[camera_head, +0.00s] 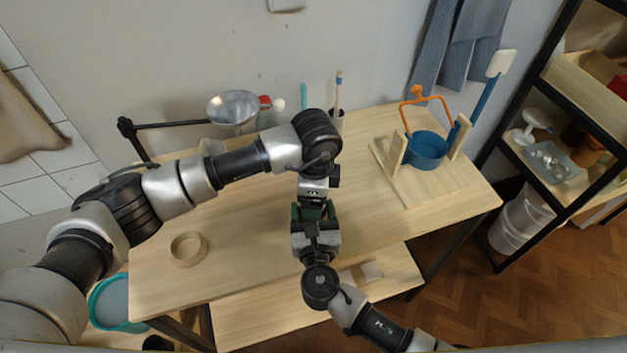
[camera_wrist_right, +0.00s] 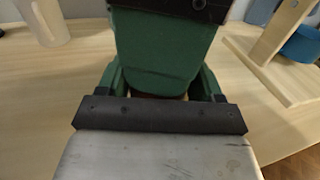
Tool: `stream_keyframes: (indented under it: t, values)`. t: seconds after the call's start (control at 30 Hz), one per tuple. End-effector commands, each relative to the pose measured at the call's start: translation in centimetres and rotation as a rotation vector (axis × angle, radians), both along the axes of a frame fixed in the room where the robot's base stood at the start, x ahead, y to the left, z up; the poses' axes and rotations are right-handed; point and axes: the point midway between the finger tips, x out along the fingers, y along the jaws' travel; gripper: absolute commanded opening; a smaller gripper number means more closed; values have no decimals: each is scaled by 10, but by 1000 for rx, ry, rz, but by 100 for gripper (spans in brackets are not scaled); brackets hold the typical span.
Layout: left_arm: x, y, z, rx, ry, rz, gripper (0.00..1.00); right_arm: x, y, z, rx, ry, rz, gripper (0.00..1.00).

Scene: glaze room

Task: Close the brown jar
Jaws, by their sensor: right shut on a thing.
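My right gripper (camera_head: 313,213) reaches in from the lower right over the middle of the table. In the right wrist view its green fingers (camera_wrist_right: 160,84) stand on both sides of a small brown patch, likely the brown jar (camera_wrist_right: 152,96), and are shut on it. Almost all of the jar is hidden. My left gripper (camera_head: 315,192) comes from above and meets the right one at the same spot. Its broad green finger fills the upper middle of the wrist view and covers the jar. I cannot tell whether the left jaws are open or shut, or see a lid.
A tan round ring (camera_head: 188,250) lies on the table (camera_head: 240,270) at the front left. A blue pot (camera_head: 427,150) with an orange handle stands by a wooden stand (camera_head: 400,152) at the right.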

Motion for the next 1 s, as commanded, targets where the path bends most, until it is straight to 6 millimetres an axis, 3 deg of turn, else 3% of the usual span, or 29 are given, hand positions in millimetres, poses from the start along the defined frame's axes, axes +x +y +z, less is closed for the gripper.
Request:
stream_keyframes:
  t: [0.37,0.7,0.73,0.77,0.9,1.0]
  values:
    - [0,0,-7,0,-1,-1,80,0,0,1,1,-2,0,0]
    - [0,0,-6,0,-1,0,31,0,0,1,0,-2,0,0]
    - [0,0,-6,0,-1,0,30,0,0,1,0,-2,0,0]
    - [0,0,-6,0,-1,0,60,0,0,1,0,-2,1,0]
    - [0,0,-6,0,-1,0,82,0,0,1,1,-2,1,0]
    - [0,0,-6,0,-1,0,84,0,0,1,0,-2,0,0]
